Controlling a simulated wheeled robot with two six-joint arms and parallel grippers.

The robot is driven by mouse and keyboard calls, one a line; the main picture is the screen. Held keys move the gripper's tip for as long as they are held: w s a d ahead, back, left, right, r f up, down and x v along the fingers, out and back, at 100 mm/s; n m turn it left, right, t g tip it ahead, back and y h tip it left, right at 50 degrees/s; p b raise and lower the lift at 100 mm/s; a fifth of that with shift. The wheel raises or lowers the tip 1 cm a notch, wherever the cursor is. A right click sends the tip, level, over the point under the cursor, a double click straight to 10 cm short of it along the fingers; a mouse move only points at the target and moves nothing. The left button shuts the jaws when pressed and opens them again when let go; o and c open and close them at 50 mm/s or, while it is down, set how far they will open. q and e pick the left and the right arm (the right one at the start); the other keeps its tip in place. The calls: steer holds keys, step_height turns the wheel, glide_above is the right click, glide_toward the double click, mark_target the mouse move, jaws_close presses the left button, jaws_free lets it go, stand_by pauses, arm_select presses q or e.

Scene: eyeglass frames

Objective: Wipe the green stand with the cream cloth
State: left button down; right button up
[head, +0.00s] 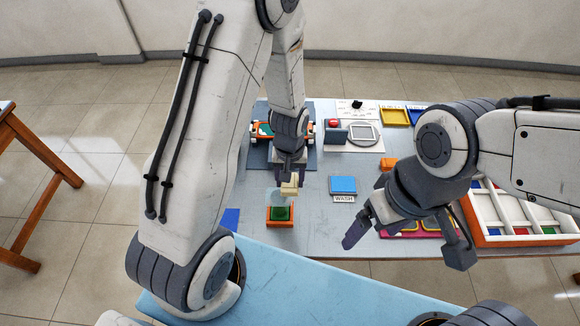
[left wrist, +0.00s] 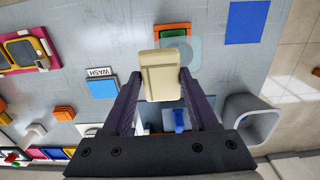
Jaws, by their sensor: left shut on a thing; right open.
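The cream cloth (head: 290,187) is a small folded block, held between the fingertips of my left gripper (head: 288,178). In the left wrist view the cloth (left wrist: 161,77) sits clamped between the two fingers (left wrist: 160,85). The green stand (head: 281,213) is a green pad in an orange square base, just in front of the cloth in the head view. In the left wrist view the stand (left wrist: 173,31) is just beyond the cloth's far end, with a gap between. I cannot tell the cloth's exact height. My right gripper (head: 408,243) is open and empty over the table's front right.
A pale see-through disc (left wrist: 188,53) lies beside the stand. A blue block (head: 342,184) by a WASH label is to the right. A pink tray (head: 455,229) and a divided orange-white box (head: 491,242) are further right. A blue square (left wrist: 246,22) lies on the left.

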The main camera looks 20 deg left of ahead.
arm_select(q)
steer(key=shift+r+p, duration=1.1)
steer(key=shift+r, duration=0.5)
